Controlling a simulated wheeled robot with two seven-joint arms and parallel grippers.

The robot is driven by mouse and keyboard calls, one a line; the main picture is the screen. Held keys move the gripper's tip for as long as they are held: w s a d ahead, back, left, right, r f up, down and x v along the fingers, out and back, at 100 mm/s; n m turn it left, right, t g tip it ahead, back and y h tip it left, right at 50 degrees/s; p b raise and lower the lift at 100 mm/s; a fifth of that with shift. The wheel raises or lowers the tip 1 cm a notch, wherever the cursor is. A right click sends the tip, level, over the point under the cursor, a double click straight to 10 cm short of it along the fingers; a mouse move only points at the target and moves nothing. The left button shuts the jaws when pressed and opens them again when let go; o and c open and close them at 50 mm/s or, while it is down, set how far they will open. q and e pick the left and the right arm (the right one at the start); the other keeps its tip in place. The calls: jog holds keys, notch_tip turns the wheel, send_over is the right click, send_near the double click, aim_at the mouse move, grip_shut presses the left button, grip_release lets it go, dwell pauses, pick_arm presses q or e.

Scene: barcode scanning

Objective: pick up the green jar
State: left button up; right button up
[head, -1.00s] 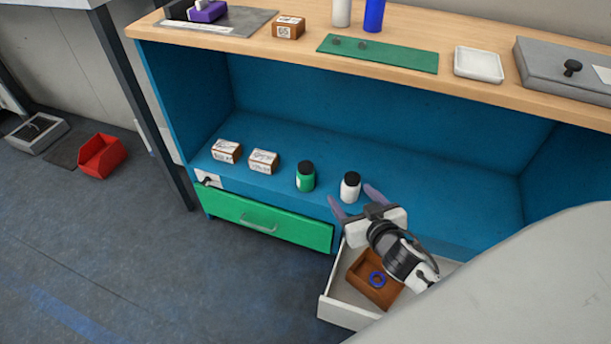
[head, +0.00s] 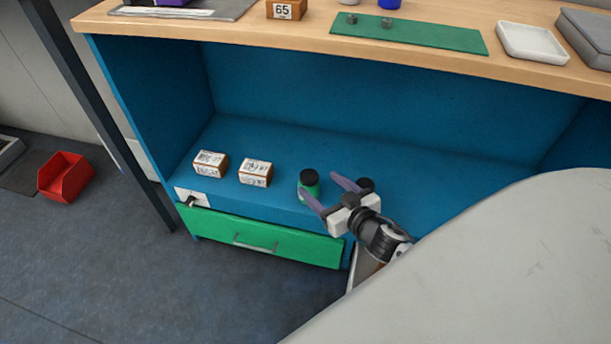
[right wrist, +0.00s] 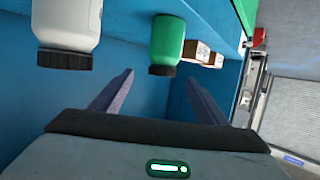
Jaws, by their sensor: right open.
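The green jar (head: 309,184) with a black lid stands upright on the blue shelf, partly hidden by a finger of my right gripper in the head view. My right gripper (head: 319,183) is open and empty, with its fingers pointing at the jar. In the right wrist view the green jar (right wrist: 166,42) shows beyond the fingertips (right wrist: 160,75), roughly between them in the picture. I cannot tell whether a finger touches it. My left gripper is not in view.
A white jar (right wrist: 68,28) with a black lid stands beside the green one, mostly hidden behind my gripper in the head view. Two labelled boxes (head: 210,163) (head: 256,173) stand left on the shelf. A green drawer (head: 262,238) is below. The worktop edge (head: 330,48) overhangs the shelf.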

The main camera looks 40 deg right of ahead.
aim_at(316, 186)
jog(key=shift+f+b, duration=0.4)
jog(key=shift+f, duration=0.5)
jog(key=shift+w+f, duration=0.15)
jog(key=b+x, duration=0.2)
jog(key=x, duration=0.3)
jog(key=shift+w+f, duration=0.15)
jog(key=shift+w, duration=0.2)
jog(key=b+x, duration=0.1)
jog(key=x, duration=0.2)
jog(key=shift+w+a+f+b, duration=0.1)
jog(key=shift+w+f+b, duration=0.05)
jog(key=shift+w+b, duration=0.2)
jog(key=shift+w, duration=0.25)
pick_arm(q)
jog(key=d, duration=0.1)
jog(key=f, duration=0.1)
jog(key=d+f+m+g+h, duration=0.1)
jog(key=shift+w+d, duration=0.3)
pick_arm(e)
jog(key=shift+c, duration=0.2)
